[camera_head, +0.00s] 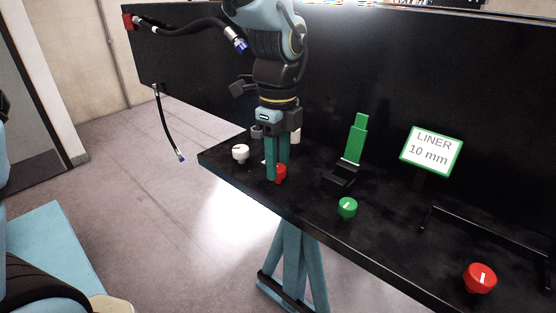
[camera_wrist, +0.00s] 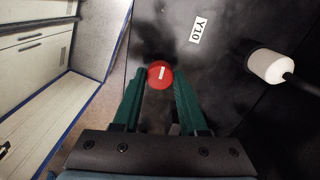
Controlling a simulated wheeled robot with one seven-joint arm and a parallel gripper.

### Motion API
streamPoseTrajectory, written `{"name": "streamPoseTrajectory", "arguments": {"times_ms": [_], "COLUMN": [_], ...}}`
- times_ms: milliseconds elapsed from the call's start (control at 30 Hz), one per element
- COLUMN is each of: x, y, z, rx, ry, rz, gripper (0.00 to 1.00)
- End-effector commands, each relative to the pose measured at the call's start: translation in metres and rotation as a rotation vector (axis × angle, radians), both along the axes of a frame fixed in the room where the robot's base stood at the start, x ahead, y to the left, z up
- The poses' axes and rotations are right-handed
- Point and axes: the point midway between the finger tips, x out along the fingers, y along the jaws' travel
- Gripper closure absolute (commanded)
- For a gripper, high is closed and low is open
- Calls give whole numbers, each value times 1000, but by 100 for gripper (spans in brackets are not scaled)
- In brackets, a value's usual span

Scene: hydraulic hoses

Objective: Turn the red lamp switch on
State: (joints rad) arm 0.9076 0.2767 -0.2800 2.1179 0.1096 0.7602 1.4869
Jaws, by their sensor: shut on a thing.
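A red knob (camera_head: 281,173) with a white line sits on the black bench near its front edge, partly covered by my fingers in the head view. In the wrist view the red knob (camera_wrist: 161,68) lies between the tips of my green fingers, its white line pointing nearly along them. My gripper (camera_head: 275,178) points down and is shut on this knob; it also shows in the wrist view (camera_wrist: 159,79). A second red knob (camera_head: 480,278) with a white line stands at the bench's right end. No lit lamp can be made out.
A white knob (camera_head: 240,153) is left of my gripper, a green knob (camera_head: 347,208) to its right. A green upright piece (camera_head: 356,140) and a "LINER 10 mm" sign (camera_head: 431,150) stand behind. A "Y10" label (camera_wrist: 198,30) and a white cylinder (camera_wrist: 270,66) are near the held knob. Black hoses (camera_head: 180,25) hang at upper left.

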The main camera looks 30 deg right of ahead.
Motion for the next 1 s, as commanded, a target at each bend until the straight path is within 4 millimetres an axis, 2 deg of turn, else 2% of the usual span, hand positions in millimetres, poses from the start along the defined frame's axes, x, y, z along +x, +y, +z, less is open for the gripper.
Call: {"name": "streamPoseTrajectory", "arguments": {"times_ms": [33,67,300,667,767,1000], "x": [0,0,0,1,1,1], "y": [-1,-1,0,-1,-1,-1], "z": [0,0,0,6,18,66], "rx": [-2,-2,-1,-2,-5,-5], "ry": [-1,-1,0,-2,-2,-3], "rz": [-2,-2,0,2,3,3], "gripper": [100,57,30,28,28,28]}}
